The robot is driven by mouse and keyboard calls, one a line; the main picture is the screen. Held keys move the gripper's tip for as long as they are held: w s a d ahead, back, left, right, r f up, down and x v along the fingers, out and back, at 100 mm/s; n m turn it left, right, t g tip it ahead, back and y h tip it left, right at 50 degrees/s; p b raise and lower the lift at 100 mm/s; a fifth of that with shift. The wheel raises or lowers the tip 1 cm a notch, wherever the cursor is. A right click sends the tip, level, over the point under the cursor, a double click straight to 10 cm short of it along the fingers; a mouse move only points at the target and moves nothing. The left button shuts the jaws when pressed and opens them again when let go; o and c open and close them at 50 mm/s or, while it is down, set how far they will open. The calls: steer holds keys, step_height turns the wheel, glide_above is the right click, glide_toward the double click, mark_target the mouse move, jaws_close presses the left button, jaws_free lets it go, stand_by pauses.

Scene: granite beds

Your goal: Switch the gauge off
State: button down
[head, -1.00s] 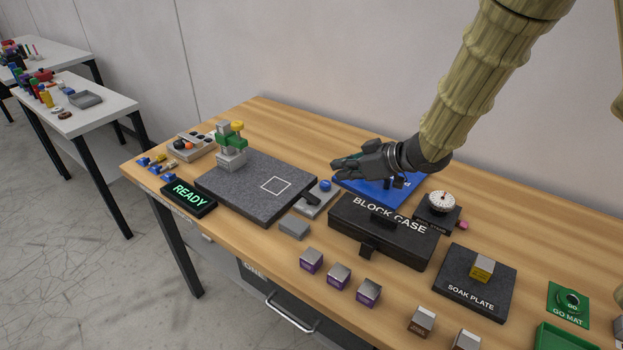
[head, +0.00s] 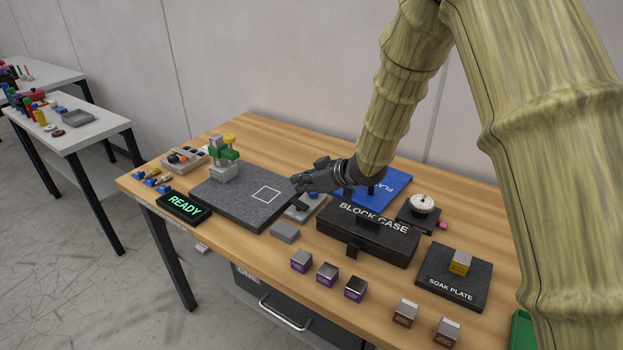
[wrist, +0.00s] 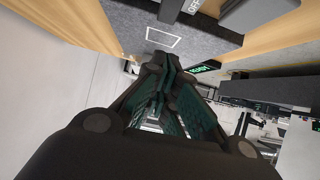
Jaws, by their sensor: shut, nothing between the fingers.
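A granite plate (head: 235,208) with a white square outline lies left of my gripper; the outline also shows in the wrist view. My gripper (head: 296,190) is shut and empty, its tips pointing left above the plate's right edge. A small dark lever-like part (head: 300,206) sits just below it, partly hidden; I cannot tell whether they touch. In the wrist view a dark strip (wrist: 184,12) beyond my gripper (wrist: 160,62) bears the word OFF. A black display (head: 184,206) reads READY in green. A white round dial (head: 423,202) stands on a dark base at right.
A grey block (head: 285,232) and several metal cubes (head: 327,274) lie in front.

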mark_target(300, 204)
steer(key=f, duration=0.1)
steer(key=w+f, duration=0.1)
steer(key=f, duration=0.1)
steer(key=shift+w+a+f, duration=0.15)
steer(key=shift+w+f, duration=0.05)
steer(key=shift+f, duration=0.35)
steer(key=shift+s+a, duration=0.1)
steer(key=shift+s, duration=0.15)
steer(key=shift+w+f, duration=0.25)
steer(key=shift+f, duration=0.05)
steer(key=shift+s, duration=0.1)
steer(key=shift+r, duration=0.1)
steer(key=shift+p, duration=0.45)
